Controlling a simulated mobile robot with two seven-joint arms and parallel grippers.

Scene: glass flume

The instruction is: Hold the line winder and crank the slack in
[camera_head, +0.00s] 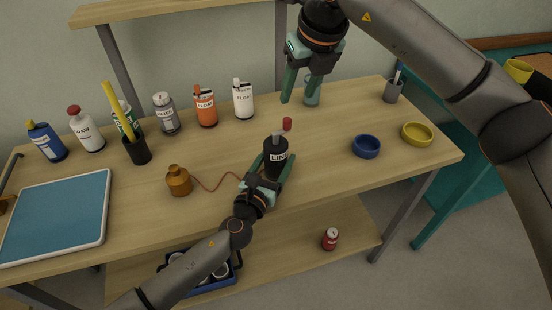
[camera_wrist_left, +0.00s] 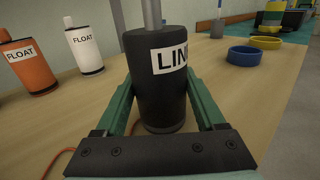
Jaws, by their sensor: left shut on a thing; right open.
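The line winder (camera_head: 275,158) is a black upright cylinder marked LINE, with a grey post on top, and stands on the wooden table. A red crank knob (camera_head: 287,124) shows at its top right. My left gripper (camera_head: 275,172) is shut on the winder's body, one finger on each side; in the left wrist view the winder (camera_wrist_left: 157,85) fills the space between the fingers. A thin red line (camera_head: 215,188) runs loosely from near the winder to a brown bottle-shaped piece (camera_head: 179,182). My right gripper (camera_head: 298,97) is open and empty, above and apart from the knob.
A blue bowl (camera_head: 366,147) and a yellow bowl (camera_head: 416,134) stand to the right. White (camera_head: 243,101) and orange (camera_head: 205,108) FLOAT bottles stand behind left. A clear glass (camera_head: 312,95) is close behind the right gripper. A blue-topped tray (camera_head: 58,218) lies far left.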

